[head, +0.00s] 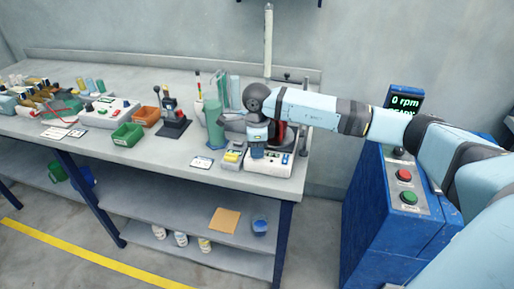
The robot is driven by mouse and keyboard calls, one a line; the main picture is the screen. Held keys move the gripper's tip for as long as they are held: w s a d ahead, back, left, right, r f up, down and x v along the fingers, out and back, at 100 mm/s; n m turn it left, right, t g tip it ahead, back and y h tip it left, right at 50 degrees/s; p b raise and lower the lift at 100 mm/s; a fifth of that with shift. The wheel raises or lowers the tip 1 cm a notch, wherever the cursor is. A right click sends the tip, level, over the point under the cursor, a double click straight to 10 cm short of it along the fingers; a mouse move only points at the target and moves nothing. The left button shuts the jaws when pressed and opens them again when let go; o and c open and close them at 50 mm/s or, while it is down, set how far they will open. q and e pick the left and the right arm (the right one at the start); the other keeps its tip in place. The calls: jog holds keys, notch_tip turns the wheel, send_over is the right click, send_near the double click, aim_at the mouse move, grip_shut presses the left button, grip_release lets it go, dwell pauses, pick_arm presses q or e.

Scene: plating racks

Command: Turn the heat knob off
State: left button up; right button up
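A white bench device (288,165), likely the one with the heat knob, stands at the right end of the workbench. Its front has small dark and red details. I cannot make out which of them is the heat knob. My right arm comes in from the right above the device. My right gripper (232,123) is dark grey and sits above the device's left side, beside a green cylinder. Its wrist hides part of the device's top. The fingers are too small to show whether they are open or shut. My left gripper is not in view.
Close by stand the green cylinder (215,128), a yellow-topped grey box (232,158) and a white card (202,162). Green (127,134) and orange (145,117) bins lie further left. A blue cabinet (375,215) with red and green buttons stands right of the bench.

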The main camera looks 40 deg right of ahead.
notch_tip(320, 180, up, 14)
dwell(0.7)
dwell(0.4)
